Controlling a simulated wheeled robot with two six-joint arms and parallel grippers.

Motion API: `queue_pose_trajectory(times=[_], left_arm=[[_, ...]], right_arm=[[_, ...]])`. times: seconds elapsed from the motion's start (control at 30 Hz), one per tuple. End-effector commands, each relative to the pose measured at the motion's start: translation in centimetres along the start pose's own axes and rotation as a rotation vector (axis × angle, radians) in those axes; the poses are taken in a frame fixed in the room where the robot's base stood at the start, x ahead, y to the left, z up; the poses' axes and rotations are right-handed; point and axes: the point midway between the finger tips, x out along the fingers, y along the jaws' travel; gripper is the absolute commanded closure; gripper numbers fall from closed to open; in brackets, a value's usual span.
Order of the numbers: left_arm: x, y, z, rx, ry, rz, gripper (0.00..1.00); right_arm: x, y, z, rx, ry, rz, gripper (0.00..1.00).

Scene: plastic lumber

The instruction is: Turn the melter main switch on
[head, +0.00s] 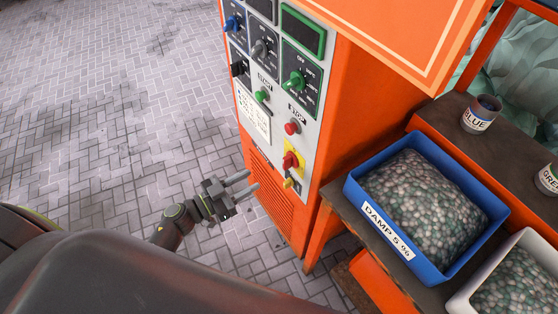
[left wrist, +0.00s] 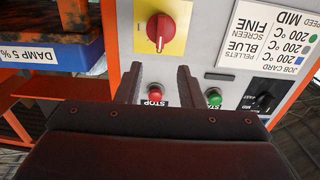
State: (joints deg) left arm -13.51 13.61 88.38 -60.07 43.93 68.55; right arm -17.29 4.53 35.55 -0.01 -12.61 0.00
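The melter main switch, a red rotary knob (head: 290,160) on a yellow plate, sits low on the grey control panel of the orange machine. In the left wrist view the red knob (left wrist: 160,30) is near the top, its raised grip roughly vertical in the picture. My left gripper (head: 253,180) is open and empty, its fingers pointing at the lower panel, apart from the knob. In the left wrist view its two fingers (left wrist: 159,82) stand below the yellow plate, with the red stop button (left wrist: 155,95) showing between them. My right gripper is not in view.
A green start button (left wrist: 214,97) and a job card (left wrist: 270,40) are beside the switch area. Coloured dials (head: 293,82) sit higher on the panel. A blue bin (head: 468,268) of pellets stands on a bench at right. The paved floor (head: 100,110) at left is clear.

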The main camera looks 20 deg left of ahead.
Motion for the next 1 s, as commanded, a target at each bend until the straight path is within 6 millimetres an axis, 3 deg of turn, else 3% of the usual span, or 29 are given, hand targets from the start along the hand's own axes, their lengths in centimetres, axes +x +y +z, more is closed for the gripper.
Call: queue_pose_trajectory(times=[0.2,0.43,0.63,0.93,1.0], left_arm=[[5.1,0.0,-0.2,-0.002,0.003,-0.001,0.65],[9.1,0.0,0.0,-0.002,0.002,-0.001,0.65],[10.6,-0.1,0.0,0.000,-0.001,-0.002,0.65],[10.8,0.0,0.1,0.000,-0.001,-0.002,0.65],[10.8,0.0,0.1,0.000,-0.001,-0.002,0.73]], right_arm=[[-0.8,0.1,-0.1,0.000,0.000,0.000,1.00],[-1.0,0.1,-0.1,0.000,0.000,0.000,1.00],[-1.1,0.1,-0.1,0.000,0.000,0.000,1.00],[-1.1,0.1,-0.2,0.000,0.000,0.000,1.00],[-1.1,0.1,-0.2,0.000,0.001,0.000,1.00]])
